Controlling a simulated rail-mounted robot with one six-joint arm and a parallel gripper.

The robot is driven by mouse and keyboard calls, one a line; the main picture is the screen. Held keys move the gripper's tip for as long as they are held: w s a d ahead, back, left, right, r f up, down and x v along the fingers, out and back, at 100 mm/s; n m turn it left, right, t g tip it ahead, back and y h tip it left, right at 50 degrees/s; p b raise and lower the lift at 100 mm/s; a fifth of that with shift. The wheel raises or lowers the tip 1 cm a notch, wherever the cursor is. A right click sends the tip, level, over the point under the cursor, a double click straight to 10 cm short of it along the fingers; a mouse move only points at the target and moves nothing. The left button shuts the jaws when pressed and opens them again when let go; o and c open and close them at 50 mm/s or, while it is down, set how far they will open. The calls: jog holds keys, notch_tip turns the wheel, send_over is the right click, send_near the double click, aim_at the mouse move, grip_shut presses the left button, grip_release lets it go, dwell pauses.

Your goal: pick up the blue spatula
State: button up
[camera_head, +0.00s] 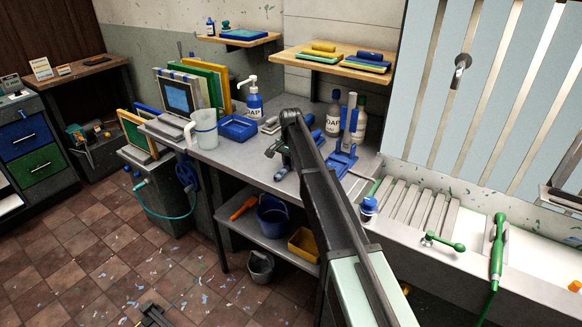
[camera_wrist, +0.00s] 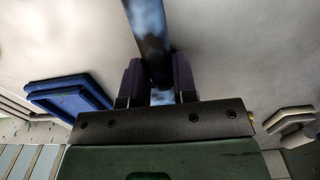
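My gripper (camera_wrist: 158,68) is seen close up in the wrist view, with its two dark fingers close together on either side of a long, blurred blue-black piece (camera_wrist: 150,30). This piece looks like the blue spatula. It runs from between the fingers up past the top edge of the view, and its far end is out of view. The fingers appear to press on both sides of it. In the head view my gripper (camera_head: 281,152) is low over the grey workbench (camera_head: 222,160), partly hidden by my arm. The spatula cannot be made out clearly there.
A blue tray (camera_head: 237,127), a white jug (camera_head: 204,128) and a blue soap bottle (camera_head: 254,106) stand left of my gripper. A blue-based stand (camera_head: 341,163) and more bottles (camera_head: 333,115) are to its right. A shelf (camera_head: 335,66) is above; a sink (camera_head: 520,262) lies right.

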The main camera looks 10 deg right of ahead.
jog(key=c, duration=0.4)
notch_tip(320, 180, up, 20)
jog(key=p, duration=2)
jog(key=shift+w+a, duration=0.1)
